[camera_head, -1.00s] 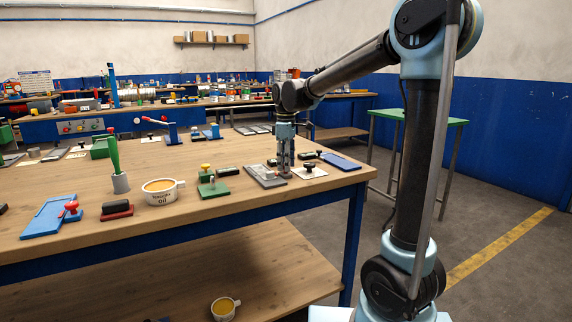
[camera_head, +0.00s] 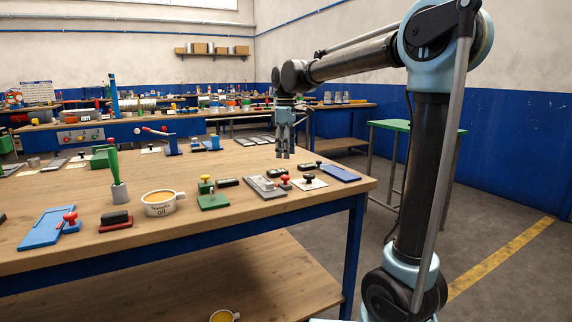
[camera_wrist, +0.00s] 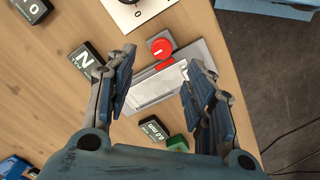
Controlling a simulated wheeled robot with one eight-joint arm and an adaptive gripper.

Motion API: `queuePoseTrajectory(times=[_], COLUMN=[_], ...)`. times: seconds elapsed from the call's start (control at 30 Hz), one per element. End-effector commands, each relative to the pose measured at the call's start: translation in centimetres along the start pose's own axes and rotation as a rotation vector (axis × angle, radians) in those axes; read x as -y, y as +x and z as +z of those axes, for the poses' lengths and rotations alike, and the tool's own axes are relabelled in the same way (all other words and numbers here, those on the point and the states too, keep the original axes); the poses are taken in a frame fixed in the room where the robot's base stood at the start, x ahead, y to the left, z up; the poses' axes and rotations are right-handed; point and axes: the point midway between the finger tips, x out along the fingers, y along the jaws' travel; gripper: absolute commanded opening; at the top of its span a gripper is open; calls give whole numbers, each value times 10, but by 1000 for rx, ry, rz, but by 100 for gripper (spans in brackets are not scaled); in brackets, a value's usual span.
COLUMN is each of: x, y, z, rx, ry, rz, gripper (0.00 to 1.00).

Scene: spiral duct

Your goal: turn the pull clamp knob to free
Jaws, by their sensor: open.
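A red knob (camera_head: 285,181) stands at the right end of a grey metal plate fixture (camera_head: 265,187) near the bench's right side. In the wrist view the round red knob (camera_wrist: 161,47) lies near the top of the grey plate (camera_wrist: 158,92), with a red strip beside it. It appears to be the clamp knob, though other fixtures also have red knobs. Its free marking is not readable. My gripper (camera_head: 283,155) is open and empty, pointing down above the bench, apart from the knob. In the wrist view its fingers (camera_wrist: 163,58) are spread either side of the plate.
A white plate with a black knob (camera_head: 310,181) and a blue plate (camera_head: 340,173) are to the right. A green fixture with a yellow knob (camera_head: 212,200), an oil cup (camera_head: 163,203) and a blue fixture with a red knob (camera_head: 45,227) are left. Black labelled blocks (camera_wrist: 85,59) lie close by.

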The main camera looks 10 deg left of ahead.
Motion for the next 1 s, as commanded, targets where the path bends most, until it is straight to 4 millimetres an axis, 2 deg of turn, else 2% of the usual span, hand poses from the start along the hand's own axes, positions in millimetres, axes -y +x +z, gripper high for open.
queuePoseTrajectory(times=[0.1, 0.23, 0.7, 0.77, 0.87, 1.0], x=[0, 0, 0, 1, 5, 16], y=[-16, -25, -28, -27, -22, -8], z=[0, 0, 4, 11, 33, 80], rx=[0, 0, -1, -2, -7, -21], ry=[0, 0, 8, 26, 84, 213], rz=[0, 0, 1, 2, 8, 22], gripper=[49, 49, 49, 49, 49, 49])
